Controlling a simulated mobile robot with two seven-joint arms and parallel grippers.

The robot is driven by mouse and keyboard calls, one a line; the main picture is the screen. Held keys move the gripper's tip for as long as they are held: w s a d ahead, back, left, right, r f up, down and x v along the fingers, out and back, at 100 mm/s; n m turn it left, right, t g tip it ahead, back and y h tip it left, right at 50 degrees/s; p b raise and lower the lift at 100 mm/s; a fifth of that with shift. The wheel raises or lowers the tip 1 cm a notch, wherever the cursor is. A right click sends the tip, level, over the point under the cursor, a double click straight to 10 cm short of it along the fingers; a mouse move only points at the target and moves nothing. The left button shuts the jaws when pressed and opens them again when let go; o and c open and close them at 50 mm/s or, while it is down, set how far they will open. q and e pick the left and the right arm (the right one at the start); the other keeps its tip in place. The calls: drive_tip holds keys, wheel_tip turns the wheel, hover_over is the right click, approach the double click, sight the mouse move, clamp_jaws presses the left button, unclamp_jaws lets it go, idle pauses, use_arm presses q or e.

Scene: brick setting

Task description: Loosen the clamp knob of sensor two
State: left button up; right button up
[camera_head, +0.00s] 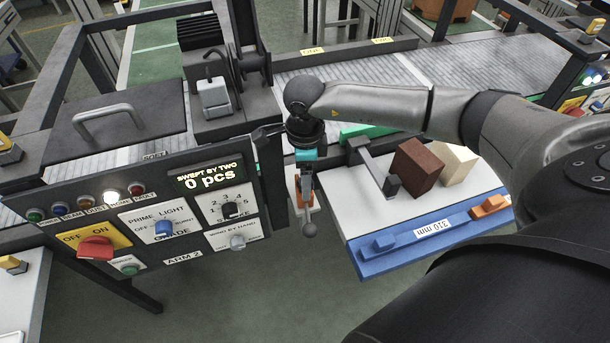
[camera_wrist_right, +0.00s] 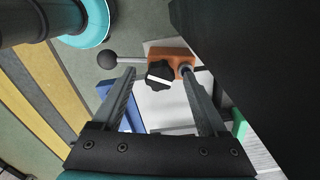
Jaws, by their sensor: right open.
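In the right wrist view a black lobed knob (camera_wrist_right: 158,75) with a white stripe sits against an orange block (camera_wrist_right: 178,56). A rod with a dark ball end (camera_wrist_right: 107,59) sticks out to the left of the block. My right gripper (camera_wrist_right: 158,72) is open, its fingers on either side of the knob with gaps showing; contact cannot be seen. In the head view my right gripper (camera_head: 306,177) points down beside the control panel, in front of an orange part (camera_head: 297,196) with the ball-ended lever (camera_head: 309,229) below. The knob cannot be made out there. My left gripper is out of view.
The control panel (camera_head: 183,262), with switches and a display, stands close at left. At right, a white board with a blue rail (camera_head: 400,246) holds a brown block (camera_head: 413,166) and a cream block (camera_head: 456,163). A roller conveyor (camera_head: 340,90) runs behind.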

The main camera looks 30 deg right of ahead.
drive_tip(key=shift+c, duration=0.3)
clamp_jaws()
idle(0.4)
